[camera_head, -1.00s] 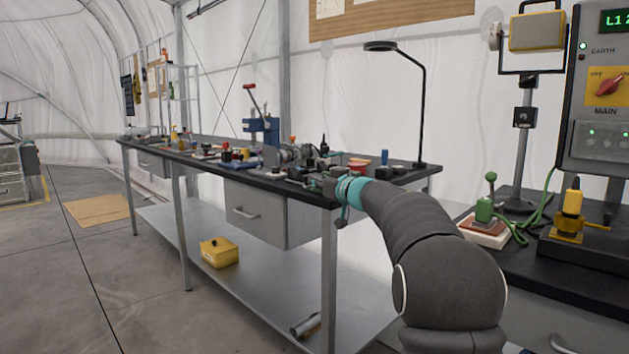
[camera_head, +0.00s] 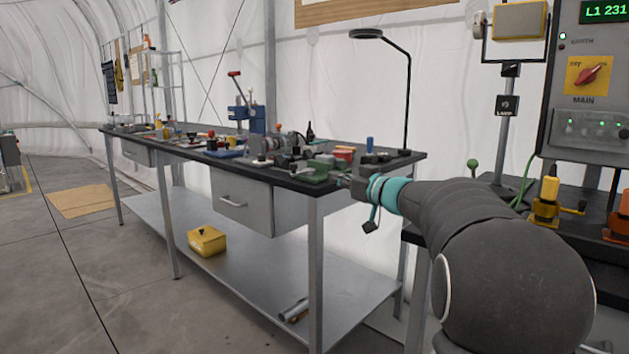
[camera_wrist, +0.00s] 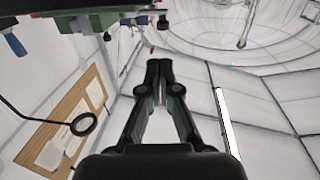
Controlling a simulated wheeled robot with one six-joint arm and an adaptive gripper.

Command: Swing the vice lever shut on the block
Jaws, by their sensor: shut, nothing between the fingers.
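A small green fixture (camera_head: 316,168), which looks like the vice, sits on the near right corner of the dark bench top. Its lever and the block are too small to tell apart from the clutter around it. My gripper (camera_head: 344,181) is at the bench's front right corner, close to the green fixture; I cannot tell whether they touch. In the wrist view my gripper (camera_wrist: 159,63) has its fingertips together with nothing between them. Green parts (camera_wrist: 97,14) at the bench edge show at the upper left there, apart from the fingers.
The long bench (camera_head: 290,186) is crowded with tools, including a blue press (camera_head: 246,117) with a red-tipped lever. A lamp (camera_head: 408,90) stands at its right end. A yellow box (camera_head: 207,240) lies on the lower shelf.

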